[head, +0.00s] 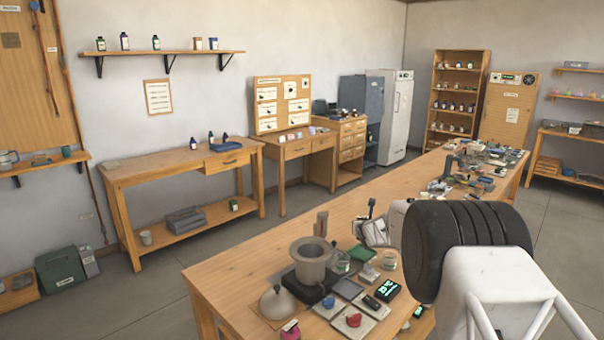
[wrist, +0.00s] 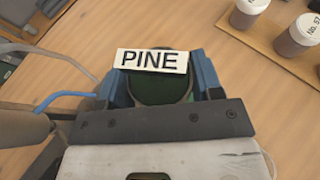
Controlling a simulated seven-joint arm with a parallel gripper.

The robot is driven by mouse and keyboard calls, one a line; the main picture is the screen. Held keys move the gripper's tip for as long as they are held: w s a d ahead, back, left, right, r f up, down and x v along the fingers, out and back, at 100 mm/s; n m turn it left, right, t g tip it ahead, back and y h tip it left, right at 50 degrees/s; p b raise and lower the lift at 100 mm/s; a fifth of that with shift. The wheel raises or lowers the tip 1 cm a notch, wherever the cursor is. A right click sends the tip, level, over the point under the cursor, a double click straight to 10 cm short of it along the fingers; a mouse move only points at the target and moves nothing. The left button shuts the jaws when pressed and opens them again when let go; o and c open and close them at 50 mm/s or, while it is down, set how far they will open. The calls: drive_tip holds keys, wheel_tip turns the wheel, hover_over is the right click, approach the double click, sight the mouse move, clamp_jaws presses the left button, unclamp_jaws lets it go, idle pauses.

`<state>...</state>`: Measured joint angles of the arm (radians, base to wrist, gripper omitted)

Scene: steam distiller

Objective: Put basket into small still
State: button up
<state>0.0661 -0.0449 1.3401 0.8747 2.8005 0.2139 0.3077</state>
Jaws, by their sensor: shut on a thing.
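My gripper (wrist: 160,72) is shut on a round basket (wrist: 158,92) with dark green contents, its blue fingers on either side of it. A white label reading PINE (wrist: 151,60) shows over the basket's far rim. In the head view the basket cannot be made out, and my own arm covers part of that area. A grey, open-topped pot (head: 311,262), which looks like the small still, stands on a black base on the long wooden bench. A grey domed lid (head: 277,303) lies apart from it, to its front left.
Glass jars, small pads and dark devices (head: 388,290) crowd the bench (head: 228,272) right of the pot. More clutter (head: 480,165) covers its far end. In the wrist view, white-capped bottles (wrist: 297,37) stand at the upper right and a blue tube (wrist: 65,98) lies at the left.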

drive_tip(key=s+a+r, duration=0.2)
drive_tip(key=s+r, duration=0.6)
drive_tip(key=s+a+r, duration=0.3)
drive_tip(key=s+r, duration=0.5)
drive_tip(key=s, duration=0.1)
drive_tip(key=shift+s+a, duration=0.25)
idle(0.4)
drive_tip(key=shift+d, duration=0.1)
idle(4.2)
drive_tip(key=s+d+f+n+y, duration=0.2)
drive_tip(key=d+f, duration=0.1)
drive_tip(key=s+a+f+n+g+y, duration=0.3)
drive_tip(key=s+a, duration=0.5)
drive_tip(key=s, duration=0.3)
drive_tip(key=s+a+f+n+g+y, duration=0.3)
drive_tip(key=s+a+f+n+y, duration=0.3)
drive_tip(key=s, duration=0.5)
wheel_tip(320, 180, down, 2)
drive_tip(key=shift+s+a+f+n, duration=0.2)
drive_tip(key=shift+s+a+n, duration=0.1)
drive_tip(key=shift+a, duration=0.6)
